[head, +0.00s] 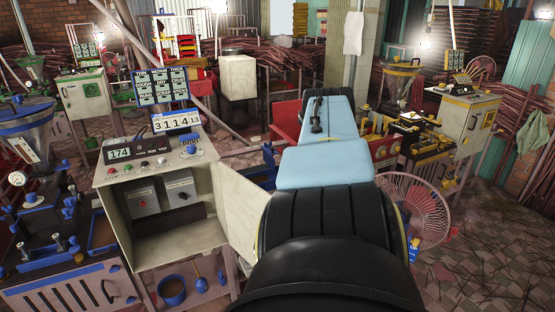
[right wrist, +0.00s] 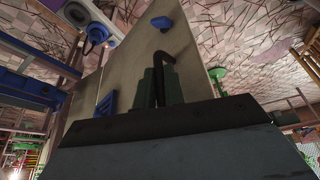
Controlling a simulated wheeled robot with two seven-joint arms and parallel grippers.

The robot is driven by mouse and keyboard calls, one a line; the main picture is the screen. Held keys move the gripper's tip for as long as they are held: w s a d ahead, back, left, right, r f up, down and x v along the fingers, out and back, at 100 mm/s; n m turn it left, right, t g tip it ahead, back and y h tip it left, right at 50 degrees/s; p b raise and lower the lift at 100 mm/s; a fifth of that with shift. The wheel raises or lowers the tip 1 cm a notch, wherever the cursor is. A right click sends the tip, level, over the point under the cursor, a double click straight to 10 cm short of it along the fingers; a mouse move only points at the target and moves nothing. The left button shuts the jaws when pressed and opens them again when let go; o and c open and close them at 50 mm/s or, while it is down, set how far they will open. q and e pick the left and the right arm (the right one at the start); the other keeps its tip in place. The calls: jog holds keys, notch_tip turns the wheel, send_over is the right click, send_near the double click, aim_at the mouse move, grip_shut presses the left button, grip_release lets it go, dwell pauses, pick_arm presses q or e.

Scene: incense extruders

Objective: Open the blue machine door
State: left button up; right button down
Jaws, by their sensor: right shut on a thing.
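The blue machine is a beige control cabinet (head: 145,165) with blue trim at the left of the head view. Its door (head: 241,205) stands swung out from the right side, and the compartment with grey switch boxes shows. In the right wrist view the beige door panel (right wrist: 128,75) rises in front of my right gripper (right wrist: 158,86). Its greenish fingers are shut around a thin black hooked handle (right wrist: 160,62) on the door. In the head view my right arm hides this gripper and the door's outer edge. My left gripper is in neither view.
A blue bucket (head: 172,291) stands under the cabinet. A blue-funnelled extruder (head: 28,125) is at the left. A pink fan (head: 414,208) and a yellow-trimmed machine (head: 461,115) stand at the right. Tiled floor (head: 480,250) is open at the lower right.

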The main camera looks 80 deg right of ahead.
jog(key=shift+w+d+r, duration=0.3)
jog(key=shift+w+r, duration=0.05)
jog(key=c, duration=1.5)
grip_release()
jog(key=shift+a, duration=0.15)
jog(key=shift+s+f, duration=0.1)
jog(key=p+v, duration=0.1)
jog(key=v, duration=1.2)
jog(key=shift+r, duration=0.2)
